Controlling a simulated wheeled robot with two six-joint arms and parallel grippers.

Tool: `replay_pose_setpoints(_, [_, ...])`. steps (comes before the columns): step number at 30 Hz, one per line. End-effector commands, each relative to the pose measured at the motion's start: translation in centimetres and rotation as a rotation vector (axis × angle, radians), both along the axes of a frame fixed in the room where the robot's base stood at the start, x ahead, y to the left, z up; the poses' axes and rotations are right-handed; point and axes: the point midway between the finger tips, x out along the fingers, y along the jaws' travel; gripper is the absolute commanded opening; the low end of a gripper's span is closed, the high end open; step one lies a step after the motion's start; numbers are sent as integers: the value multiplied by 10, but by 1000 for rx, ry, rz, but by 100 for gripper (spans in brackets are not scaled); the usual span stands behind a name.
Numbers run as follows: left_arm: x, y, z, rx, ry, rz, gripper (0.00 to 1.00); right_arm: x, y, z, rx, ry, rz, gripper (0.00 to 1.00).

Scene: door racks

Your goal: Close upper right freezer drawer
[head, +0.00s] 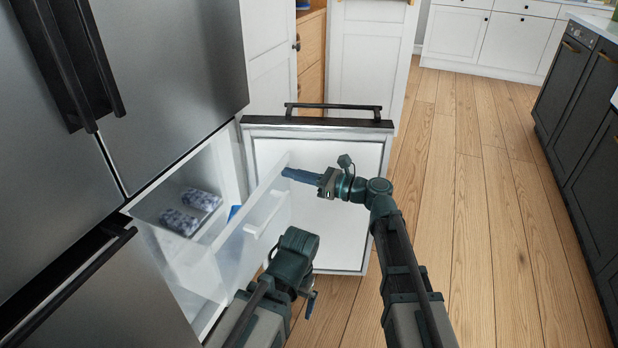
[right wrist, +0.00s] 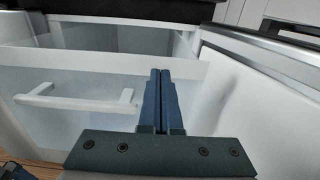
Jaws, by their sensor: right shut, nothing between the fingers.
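The upper right freezer drawer (head: 240,246) is white and translucent and stands pulled out of the freezer compartment, with a white handle on its front panel. Inside it lie patterned packages (head: 190,212). In the right wrist view the drawer front (right wrist: 60,75) and its handle (right wrist: 80,97) are at left. My right gripper (head: 291,174) is shut and empty. Its blue fingers (right wrist: 160,78) are at the right end of the drawer front; contact is unclear. My left arm is bent in front of the drawer, and its gripper (head: 311,302) is mostly hidden behind it.
The freezer door (head: 338,205) stands wide open with its dark handle (head: 333,107) on top, just beyond my right gripper. The steel fridge doors (head: 165,70) above are shut. Wooden floor (head: 490,230) is free to the right, up to dark cabinets (head: 590,130).

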Motion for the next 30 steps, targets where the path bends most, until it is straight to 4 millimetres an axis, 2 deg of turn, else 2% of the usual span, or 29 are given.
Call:
replay_pose_setpoints(6, [0,0,0,0,0,0,100,4,11,0,0,0,0,0])
replay_pose_setpoints(20, [0,0,0,0,0,0,100,6,15,0,0,0,0,0])
replay_pose_setpoints(26, [0,0,0,0,0,0,100,15,40,0,0,0,3,0])
replay_pose_setpoints(30, [0,0,0,0,0,0,100,28,72,0,0,0,4,0])
